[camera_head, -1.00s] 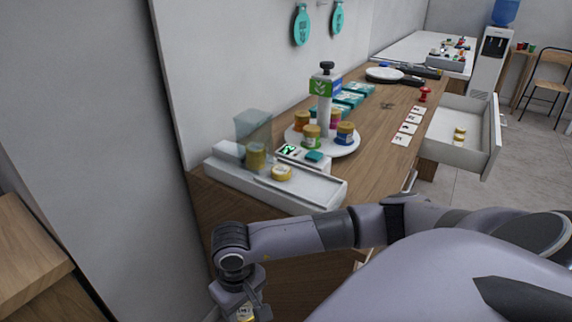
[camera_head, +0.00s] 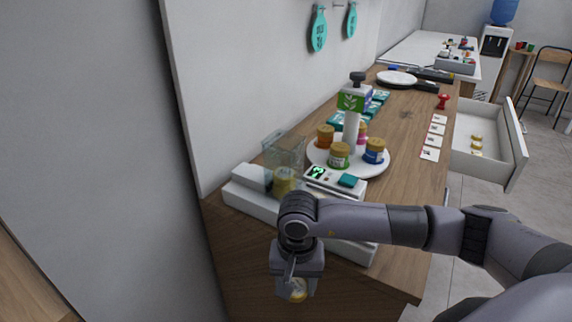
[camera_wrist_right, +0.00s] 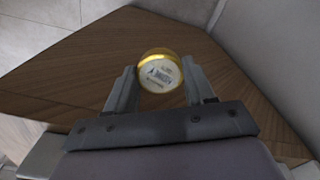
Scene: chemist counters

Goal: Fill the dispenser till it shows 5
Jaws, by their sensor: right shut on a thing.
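The dispenser (camera_head: 247,203) is a long white unit on the near end of the wooden counter. Its clear hopper (camera_head: 285,150) holds yellow tins (camera_head: 284,180), partly hidden by my right arm. A small display (camera_head: 317,173) beside it glows green; the digit looks like a 3 but is too small to be sure. My right gripper (camera_head: 295,289) is shut on a gold-rimmed tin with a pale printed lid (camera_wrist_right: 161,75). It holds the tin in front of the counter's near end, apart from the dispenser. My left gripper is not in view.
A round white stand (camera_head: 376,163) with colored jars is behind the dispenser. White cards (camera_head: 434,140) and a red stamp (camera_head: 442,101) lie on the counter. A wall rises at left.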

